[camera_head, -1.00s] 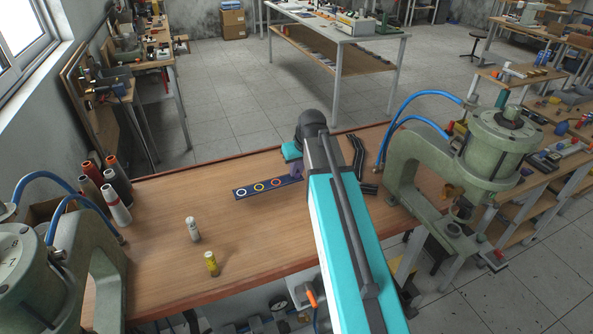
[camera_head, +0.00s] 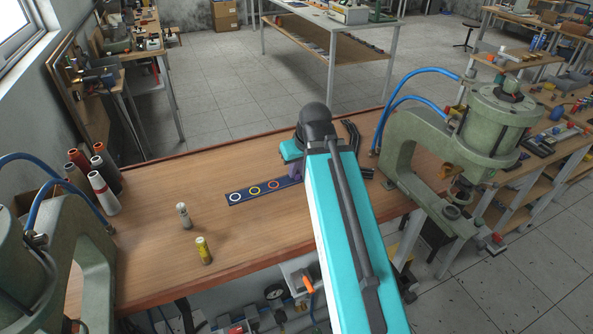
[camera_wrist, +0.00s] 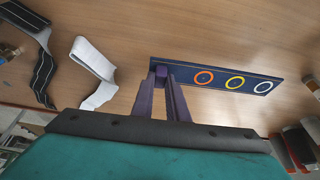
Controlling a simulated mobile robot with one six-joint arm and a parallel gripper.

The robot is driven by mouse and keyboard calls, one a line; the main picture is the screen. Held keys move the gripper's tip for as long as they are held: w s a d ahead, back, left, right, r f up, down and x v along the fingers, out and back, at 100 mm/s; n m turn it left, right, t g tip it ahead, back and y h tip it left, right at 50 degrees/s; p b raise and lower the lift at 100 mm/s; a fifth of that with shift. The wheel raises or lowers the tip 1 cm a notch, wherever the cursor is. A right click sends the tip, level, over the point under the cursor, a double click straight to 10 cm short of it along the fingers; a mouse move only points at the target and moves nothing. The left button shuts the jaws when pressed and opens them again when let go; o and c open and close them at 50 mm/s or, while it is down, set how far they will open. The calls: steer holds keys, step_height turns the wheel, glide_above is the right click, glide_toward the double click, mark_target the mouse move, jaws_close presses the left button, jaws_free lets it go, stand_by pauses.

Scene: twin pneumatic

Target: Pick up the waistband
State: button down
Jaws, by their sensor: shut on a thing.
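The waistband appears to be the dark blue strip (camera_head: 245,195) with white, yellow and orange rings, over the middle of the wooden bench. In the wrist view the strip (camera_wrist: 214,78) extends to the right from my fingertips. My gripper (camera_wrist: 160,74) has purple fingers and is shut on the strip's left end there. In the head view my gripper (camera_head: 295,173) is at the strip's right end, partly hidden by my arm. I cannot tell whether the strip touches the bench or hangs just above it.
Green presses stand at the right (camera_head: 410,150) and left (camera_head: 95,265) of the bench (camera_head: 150,270). Thread spools (camera_head: 103,190) stand at left. A white bottle (camera_head: 184,215) and a yellow bottle (camera_head: 204,251) stand nearer me. Black strips (camera_head: 350,138) lie right of my gripper.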

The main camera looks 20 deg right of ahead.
steer(key=shift+s+f+b, duration=0.15)
steer(key=shift+s+b, duration=0.2)
steer(key=shift+b, duration=1.65)
steer(key=s+b, duration=0.1)
steer(key=b, duration=0.2)
steer(key=shift+a, duration=0.15)
steer(key=b, duration=0.2)
steer(key=shift+s+a+b, duration=0.1)
steer(key=shift+s+b, duration=0.25)
steer(key=shift+s, duration=0.05)
steer(key=shift+s+a+r+b, duration=0.15)
steer(key=shift+s+r+b, duration=0.05)
steer(key=shift+s+b, duration=0.45)
steer(key=shift+s+a+r+b, duration=0.1)
steer(key=shift+s+r+b, duration=0.05)
steer(key=shift+s+b, duration=0.45)
steer(key=shift+s, duration=0.15)
